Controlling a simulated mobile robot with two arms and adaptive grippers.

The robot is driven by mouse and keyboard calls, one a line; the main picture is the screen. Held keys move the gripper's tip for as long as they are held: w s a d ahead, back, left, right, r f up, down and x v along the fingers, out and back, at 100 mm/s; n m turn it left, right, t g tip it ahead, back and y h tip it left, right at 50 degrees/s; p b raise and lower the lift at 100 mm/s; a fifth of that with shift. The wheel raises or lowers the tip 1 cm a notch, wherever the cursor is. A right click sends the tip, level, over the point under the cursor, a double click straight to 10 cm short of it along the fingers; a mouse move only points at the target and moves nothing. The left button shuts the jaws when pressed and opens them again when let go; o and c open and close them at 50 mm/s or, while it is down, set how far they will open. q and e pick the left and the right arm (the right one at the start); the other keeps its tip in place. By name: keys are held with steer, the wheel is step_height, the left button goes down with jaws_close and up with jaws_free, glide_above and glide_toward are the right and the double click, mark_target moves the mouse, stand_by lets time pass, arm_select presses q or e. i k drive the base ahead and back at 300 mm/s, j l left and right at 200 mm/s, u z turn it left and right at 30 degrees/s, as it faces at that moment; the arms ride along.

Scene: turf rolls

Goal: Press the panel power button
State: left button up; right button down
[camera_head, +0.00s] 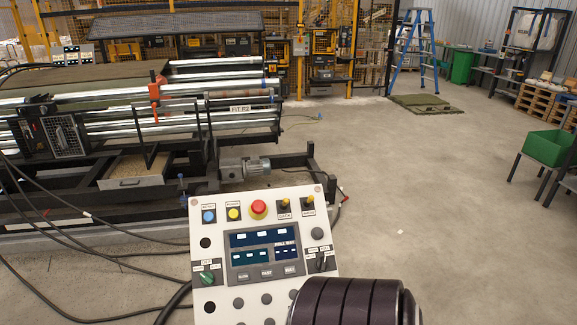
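A pale control panel (215,248) stands at the bottom centre, tilted towards me. Along its top row are a blue button (209,216), a yellow button (233,213), a red mushroom button (258,208) and two small toggle switches. The labels above the blue and yellow buttons are too small to read surely. A dark display (265,239) sits below the row, with a green rotary switch (207,278) at its left. A dark ribbed cylinder, which looks like part of my arm, covers the panel's lower right. Neither gripper's fingers show.
A long machine with metal rollers (215,90) fills the left behind the panel. Black cables (100,253) run over the floor at the left. A blue ladder (414,50) and a green bin (548,147) stand at the right. The floor right of the panel is clear.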

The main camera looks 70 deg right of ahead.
mark_target(233, 214)
steer(key=z, duration=1.95)
